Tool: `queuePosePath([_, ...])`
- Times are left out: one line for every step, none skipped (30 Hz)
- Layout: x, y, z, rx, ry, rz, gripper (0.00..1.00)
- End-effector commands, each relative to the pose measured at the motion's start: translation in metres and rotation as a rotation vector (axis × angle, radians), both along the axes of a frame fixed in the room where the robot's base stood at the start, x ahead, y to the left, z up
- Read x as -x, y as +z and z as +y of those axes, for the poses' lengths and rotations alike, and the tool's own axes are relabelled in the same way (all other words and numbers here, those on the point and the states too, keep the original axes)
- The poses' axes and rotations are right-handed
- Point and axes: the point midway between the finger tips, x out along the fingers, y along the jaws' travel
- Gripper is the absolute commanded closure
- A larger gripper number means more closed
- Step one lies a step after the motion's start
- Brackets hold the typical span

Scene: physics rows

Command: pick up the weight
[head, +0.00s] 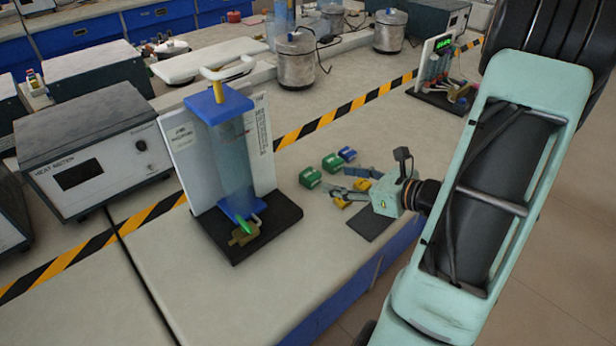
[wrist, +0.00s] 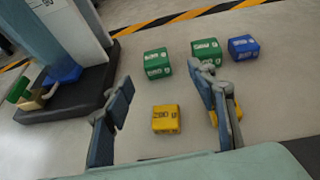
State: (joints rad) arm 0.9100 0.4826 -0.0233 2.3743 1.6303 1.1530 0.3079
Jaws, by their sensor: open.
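Several small block weights lie on the bench. In the wrist view a yellow weight (wrist: 166,118) marked 200 g lies ahead of my gripper (wrist: 165,78), in the gap between its open, empty fingers. A second yellow weight (wrist: 239,110) is partly hidden behind the right finger. Two green weights (wrist: 157,63) (wrist: 206,50) and a blue weight (wrist: 243,47) lie farther out. In the head view my gripper (head: 343,181) is over the bench, close to the yellow weights (head: 342,203) (head: 362,184). I cannot tell whether a finger touches either one.
An upright cylinder apparatus (head: 222,150) on a black base (head: 268,237) stands left of the weights. A dark flat pad (head: 368,223) lies below my gripper near the bench edge. A heat meter (head: 90,160) is farther left. Striped tape (head: 345,110) crosses the bench behind.

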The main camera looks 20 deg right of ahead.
Motion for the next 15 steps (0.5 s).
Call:
queuePosePath([-0.004,-0.002,0.002,-0.004,-0.001,-0.002,0.48])
queuePosePath([-0.007,-0.004,0.004,-0.005,-0.001,-0.003,0.48])
queuePosePath([-0.013,-0.007,0.007,-0.006,0.002,-0.003,0.48])
queuePosePath([-0.017,-0.009,0.009,-0.005,0.001,-0.003,0.48])
queuePosePath([-0.021,-0.011,0.012,-0.005,0.001,-0.001,0.48])
queuePosePath([-0.027,-0.013,0.014,-0.005,0.001,-0.002,0.48])
queuePosePath([-0.030,-0.015,0.016,-0.005,0.002,-0.002,0.48])
queuePosePath([-0.033,-0.017,0.018,-0.005,0.002,-0.001,0.48])
queuePosePath([-0.037,-0.019,0.019,-0.004,0.000,0.000,0.48])
queuePosePath([-0.039,-0.020,0.020,-0.004,0.000,0.000,0.48])
queuePosePath([-0.041,-0.020,0.021,-0.003,0.000,-0.001,0.48])
queuePosePath([-0.043,-0.021,0.023,-0.002,0.001,-0.001,0.48])
queuePosePath([-0.045,-0.021,0.023,-0.003,0.001,-0.002,0.48])
queuePosePath([-0.046,-0.022,0.025,-0.003,0.001,-0.002,0.48])
queuePosePath([-0.049,-0.024,0.027,-0.003,0.001,-0.002,0.48])
